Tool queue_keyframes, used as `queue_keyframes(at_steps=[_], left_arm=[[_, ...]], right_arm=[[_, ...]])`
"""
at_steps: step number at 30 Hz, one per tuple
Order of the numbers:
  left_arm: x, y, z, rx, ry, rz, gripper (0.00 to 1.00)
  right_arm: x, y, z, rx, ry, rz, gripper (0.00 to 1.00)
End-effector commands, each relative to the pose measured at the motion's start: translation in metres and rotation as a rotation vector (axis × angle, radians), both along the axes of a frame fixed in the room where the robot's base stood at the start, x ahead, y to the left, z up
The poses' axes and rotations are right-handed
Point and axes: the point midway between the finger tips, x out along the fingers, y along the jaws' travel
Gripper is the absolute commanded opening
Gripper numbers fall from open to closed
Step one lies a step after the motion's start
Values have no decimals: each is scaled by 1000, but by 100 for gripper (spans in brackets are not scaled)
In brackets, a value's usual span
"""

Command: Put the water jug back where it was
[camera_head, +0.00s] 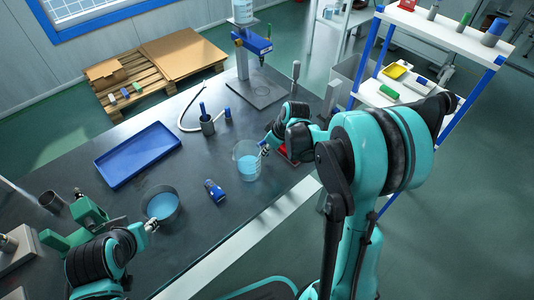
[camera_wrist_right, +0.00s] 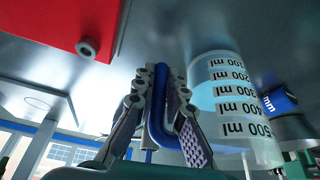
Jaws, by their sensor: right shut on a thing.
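The water jug (camera_head: 246,168) is clear, with blue water in its lower part, and looks upright over the dark table beside my right gripper (camera_head: 264,148). In the right wrist view the jug (camera_wrist_right: 225,95) shows its ml marks. Its blue handle (camera_wrist_right: 156,110) is between the fingers of my right gripper (camera_wrist_right: 160,105), which is shut on it. I cannot tell if the jug touches the table. A grey pot (camera_head: 175,216) with blue liquid stands to the left. My left gripper (camera_head: 150,225) is at the pot's near rim; its fingers are too small to read.
A blue tray (camera_head: 137,155) lies at the back left of the table. A blue-and-black item (camera_head: 214,190) lies between pot and jug. A red object (camera_head: 284,156) is close right of the jug.

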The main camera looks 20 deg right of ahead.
Motion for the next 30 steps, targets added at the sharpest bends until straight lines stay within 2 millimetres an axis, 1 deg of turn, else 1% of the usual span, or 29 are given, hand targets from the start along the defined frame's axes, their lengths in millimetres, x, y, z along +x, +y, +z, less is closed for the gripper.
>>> queue_keyframes(at_steps=[1, 8, 12, 13, 14, 15, 25, 28, 30], left_arm=[[0, 0, -3, 0, 0, 0, 40], [0, 0, -1, 0, 0, 0, 40], [0, 0, -5, 0, 0, 0, 40], [0, 0, -4, 0, 0, 0, 40], [0, 0, -4, 0, 0, 0, 40], [0, 0, -4, 0, 0, 0, 40], [0, 0, -2, 0, 0, 0, 40], [0, 0, 4, 0, 0, 0, 40], [0, 0, 10, 0, 0, 0, 40]], right_arm=[[0, 0, -5, 1, -1, 0, 0], [0, 0, -3, 0, 0, 0, 0], [0, 0, -8, 0, 0, 0, 0], [0, 0, -7, 0, 0, 0, 19], [0, 0, -6, 0, 0, 0, 27], [0, 0, -6, 0, 0, 0, 32], [0, 0, -4, 0, 0, 0, 32], [-3, -2, 6, 0, 0, -1, 32], [-7, -4, 19, 0, 0, -1, 32]])
